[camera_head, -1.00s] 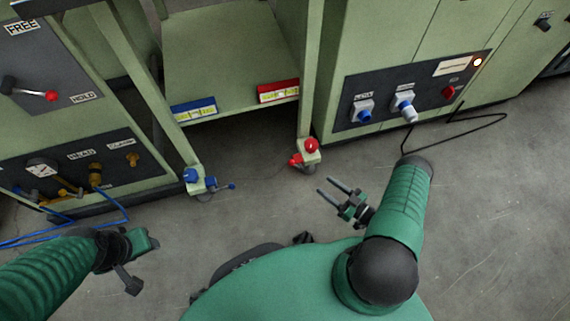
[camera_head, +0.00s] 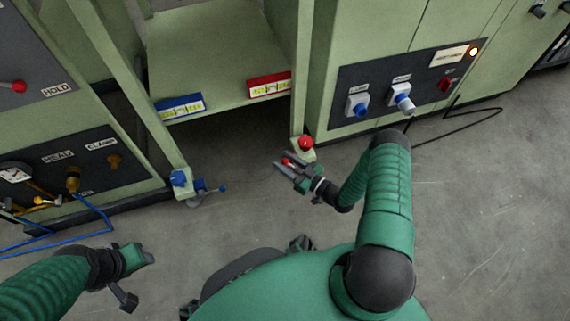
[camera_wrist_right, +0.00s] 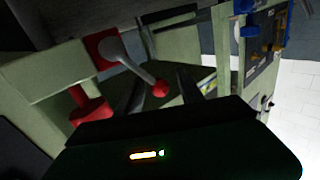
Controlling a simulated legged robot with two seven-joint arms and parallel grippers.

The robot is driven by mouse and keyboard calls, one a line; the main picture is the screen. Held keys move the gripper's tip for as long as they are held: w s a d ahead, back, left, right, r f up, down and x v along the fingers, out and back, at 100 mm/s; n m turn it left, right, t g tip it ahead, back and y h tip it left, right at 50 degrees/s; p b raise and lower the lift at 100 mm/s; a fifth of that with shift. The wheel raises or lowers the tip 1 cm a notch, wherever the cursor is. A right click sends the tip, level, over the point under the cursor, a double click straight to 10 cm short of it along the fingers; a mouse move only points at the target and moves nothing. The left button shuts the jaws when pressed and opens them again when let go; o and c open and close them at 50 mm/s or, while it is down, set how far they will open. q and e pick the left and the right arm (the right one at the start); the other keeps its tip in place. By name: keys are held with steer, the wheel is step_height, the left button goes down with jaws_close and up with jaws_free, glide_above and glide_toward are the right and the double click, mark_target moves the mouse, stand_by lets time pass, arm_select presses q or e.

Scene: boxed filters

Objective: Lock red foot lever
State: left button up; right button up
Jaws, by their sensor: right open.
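The red foot lever stands at the bottom of the cart's right front leg. Its red ball end (camera_head: 287,161) shows between the fingers of my right gripper (camera_head: 280,159), which is open. In the right wrist view the lever's pale arm (camera_wrist_right: 128,64) runs from a red pivot plate to the red ball (camera_wrist_right: 160,87), which appears between the two dark fingers. I cannot tell whether they touch it. A red knob (camera_head: 305,142) sits above the lever on the leg. My left gripper (camera_head: 137,257) hangs at the lower left, away from the cart; its jaws are unclear.
A blue foot lever (camera_head: 208,187) is on the cart's left leg. The green cart shelf (camera_head: 215,60) is above. A control panel (camera_head: 400,88) is at the right, with a black cable (camera_head: 460,135) on the floor. Blue hoses (camera_head: 60,232) lie at the left. The floor between the legs is clear.

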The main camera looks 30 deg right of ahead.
jaws_close()
stand_by(0.3)
steer(key=shift+d, duration=0.1)
stand_by(1.0)
